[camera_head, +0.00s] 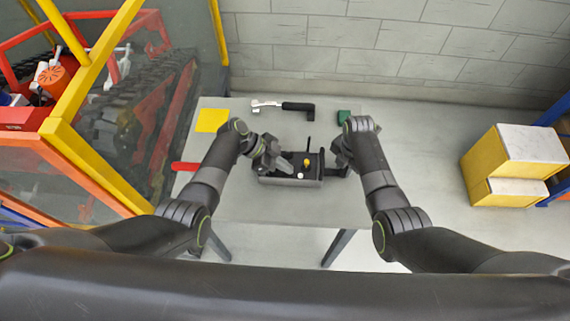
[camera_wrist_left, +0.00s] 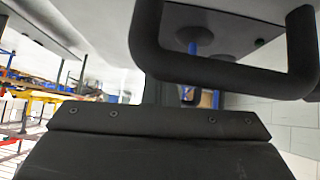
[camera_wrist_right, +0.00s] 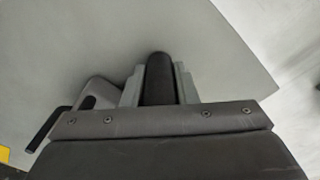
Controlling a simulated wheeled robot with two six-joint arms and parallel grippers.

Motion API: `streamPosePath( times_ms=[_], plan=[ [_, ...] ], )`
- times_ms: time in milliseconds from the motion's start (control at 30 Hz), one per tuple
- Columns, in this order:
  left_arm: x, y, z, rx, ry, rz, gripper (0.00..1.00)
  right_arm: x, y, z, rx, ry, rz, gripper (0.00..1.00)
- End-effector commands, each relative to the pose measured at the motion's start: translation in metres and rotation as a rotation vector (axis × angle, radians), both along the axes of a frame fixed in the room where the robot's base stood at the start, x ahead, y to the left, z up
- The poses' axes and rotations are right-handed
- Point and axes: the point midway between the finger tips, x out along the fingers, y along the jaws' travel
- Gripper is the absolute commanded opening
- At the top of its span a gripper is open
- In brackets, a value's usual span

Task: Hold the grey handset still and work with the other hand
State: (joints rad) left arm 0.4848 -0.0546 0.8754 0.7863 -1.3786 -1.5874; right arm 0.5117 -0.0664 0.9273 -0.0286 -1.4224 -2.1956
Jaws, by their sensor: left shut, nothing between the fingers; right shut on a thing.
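The grey handset (camera_head: 290,181) is a box with a dark top, a yellow knob (camera_head: 307,162), a small white knob and a thin black stick. It lies at the middle of the table in the head view. My right gripper (camera_head: 345,165) is at its right side. In the right wrist view its fingers (camera_wrist_right: 158,85) are shut around a black bar (camera_wrist_right: 160,72), apparently the handset's right handle. My left gripper (camera_head: 283,164) is shut and empty over the handset's left part; I cannot tell whether it touches. A black handle loop (camera_wrist_left: 225,75) fills the left wrist view's upper part.
The table (camera_head: 250,205) also bears a yellow square (camera_head: 211,120), a silver tool with a black grip (camera_head: 297,106), a green block (camera_head: 344,116) and a red piece (camera_head: 185,166). Yellow boxes (camera_head: 480,165) stand off to the right. A yellow-framed barrier (camera_head: 85,70) and tracked machine are left.

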Motion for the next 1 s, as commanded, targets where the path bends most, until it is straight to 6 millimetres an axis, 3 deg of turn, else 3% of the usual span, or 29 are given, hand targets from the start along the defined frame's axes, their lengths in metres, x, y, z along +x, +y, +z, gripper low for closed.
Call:
streamPosePath(
  times_ms=[1000],
  plan=[
    [0.016,0.000,0.007,0.000,0.001,0.001,0.00,0.000,0.000,0.000,0.001,-0.001,0.003,0.00]
  ],
)
